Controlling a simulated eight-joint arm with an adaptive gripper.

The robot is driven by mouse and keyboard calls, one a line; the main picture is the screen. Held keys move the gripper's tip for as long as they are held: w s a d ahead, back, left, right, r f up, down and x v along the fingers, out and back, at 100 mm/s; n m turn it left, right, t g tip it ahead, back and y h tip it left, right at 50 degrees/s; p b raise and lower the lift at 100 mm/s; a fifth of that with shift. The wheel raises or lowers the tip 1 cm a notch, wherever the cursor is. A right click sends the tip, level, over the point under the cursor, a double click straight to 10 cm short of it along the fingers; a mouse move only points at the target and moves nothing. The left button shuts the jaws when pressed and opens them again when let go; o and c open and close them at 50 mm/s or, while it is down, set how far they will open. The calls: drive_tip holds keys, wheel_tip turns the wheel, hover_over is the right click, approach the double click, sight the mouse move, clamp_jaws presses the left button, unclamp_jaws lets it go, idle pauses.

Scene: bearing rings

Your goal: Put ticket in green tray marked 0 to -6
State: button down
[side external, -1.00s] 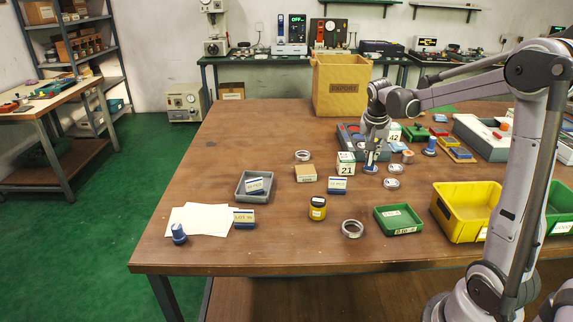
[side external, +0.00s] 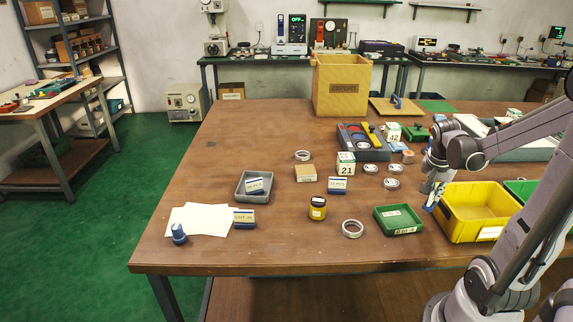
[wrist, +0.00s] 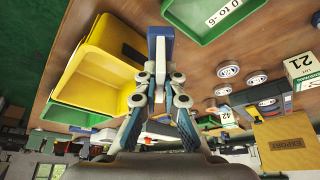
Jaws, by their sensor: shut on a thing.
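My gripper (side external: 432,196) is shut on a narrow blue and white piece, which looks like the ticket (wrist: 160,46). The ticket stands out beyond the fingertips in the wrist view (wrist: 161,78); its blue side shows in the side view, partly hidden. The green tray (side external: 398,231) stands on the table just left of my gripper. In the wrist view the tray (wrist: 190,30) is at the top, and its label reads 0 to -6. The ticket is apart from the tray, close to the yellow bin's left edge.
The yellow bin (side external: 472,230) is directly right of my gripper, with a green bin (side external: 519,190) beyond it.

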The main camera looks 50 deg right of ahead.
drive_tip(key=w+f, duration=0.1)
drive_tip(key=w, duration=0.1)
drive_tip(key=w+a+f, duration=0.1)
drive_tip(key=w+f, duration=0.1)
drive_tip(key=w, duration=0.1)
drive_tip(key=w+f, duration=0.1)
drive_tip(key=w, duration=0.1)
drive_tip(key=shift+w+a+f, duration=0.25)
drive_tip(key=shift+a, duration=0.05)
drive_tip(key=shift+f, duration=2.05)
drive_tip(key=shift+f, duration=0.15)
drive_tip(key=c, duration=1.5)
unclamp_jaws()
drive_tip(key=v, duration=1.2)
drive_tip(key=w+a+r+n+t+y, duration=0.1)
drive_tip(key=a+n+t, duration=0.1)
drive_tip(key=a+n, duration=0.4)
drive_tip(key=w+a+r+n+t+y, duration=0.1)
drive_tip(key=a+r+n+t+y, duration=0.1)
drive_tip(key=a+n, duration=0.4)
drive_tip(key=w+a+r+n+t+y, duration=0.1)
drive_tip(key=a+n+t, duration=0.2)
drive_tip(key=a, duration=0.9)
drive_tip(key=shift+a+r+n+y, duration=0.1)
drive_tip(key=shift+a+n+y, duration=0.1)
drive_tip(key=shift+n, duration=0.55)
drive_tip(key=shift+a+r+n+y, duration=0.1)
drive_tip(key=shift+a+r+n, duration=0.1)
drive_tip(key=shift+n, duration=0.55)
